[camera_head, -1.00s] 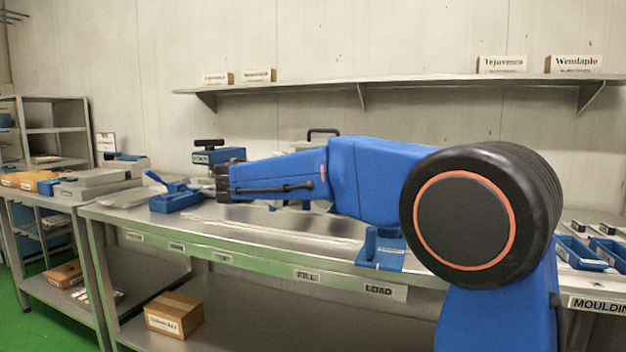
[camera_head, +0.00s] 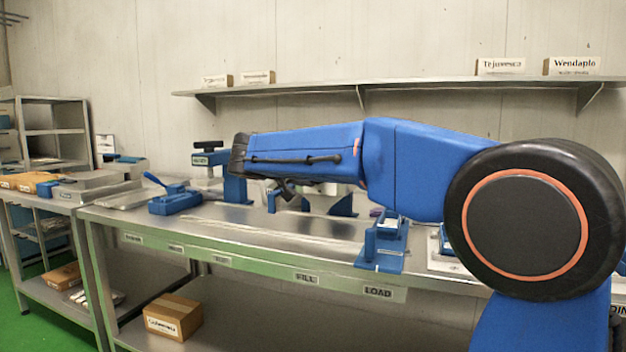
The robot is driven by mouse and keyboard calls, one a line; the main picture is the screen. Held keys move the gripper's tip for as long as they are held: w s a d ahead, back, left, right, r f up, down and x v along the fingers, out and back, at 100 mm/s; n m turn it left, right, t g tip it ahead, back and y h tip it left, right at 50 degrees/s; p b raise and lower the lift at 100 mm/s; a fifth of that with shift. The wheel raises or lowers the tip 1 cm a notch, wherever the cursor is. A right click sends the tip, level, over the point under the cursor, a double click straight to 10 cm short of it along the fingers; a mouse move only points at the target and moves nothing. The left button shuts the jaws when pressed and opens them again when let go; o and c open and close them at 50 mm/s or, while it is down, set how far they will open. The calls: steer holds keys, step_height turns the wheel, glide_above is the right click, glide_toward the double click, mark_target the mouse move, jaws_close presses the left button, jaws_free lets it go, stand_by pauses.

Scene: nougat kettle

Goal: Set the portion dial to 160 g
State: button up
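I cannot make out the portion dial or any 160 g mark; the dial may be hidden behind my arm or too small to tell. A blue machine (camera_head: 235,185) with a black knob on top stands at the back of the steel bench, partly behind my arm. A blue fixture (camera_head: 382,245) stands at the bench front above the LOAD label. My blue arm reaches leftward across the bench. A dark part below its forearm looks like my gripper (camera_head: 288,192); it hangs above the bench, and its fingers are too small and covered to read.
The steel bench (camera_head: 270,230) has bare room in front, near the FILL label. A blue lever tool (camera_head: 175,200) sits at its left. A cardboard box (camera_head: 173,317) lies on the lower shelf. A wall shelf (camera_head: 420,85) runs above. A side bench with trays stands at left.

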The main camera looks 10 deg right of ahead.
steer(key=shift+f, duration=0.1)
stand_by(0.3)
steer(key=o, duration=1)
steer(key=v, duration=1.7)
steer(key=shift+s, duration=0.2)
steer(key=shift+a, duration=0.1)
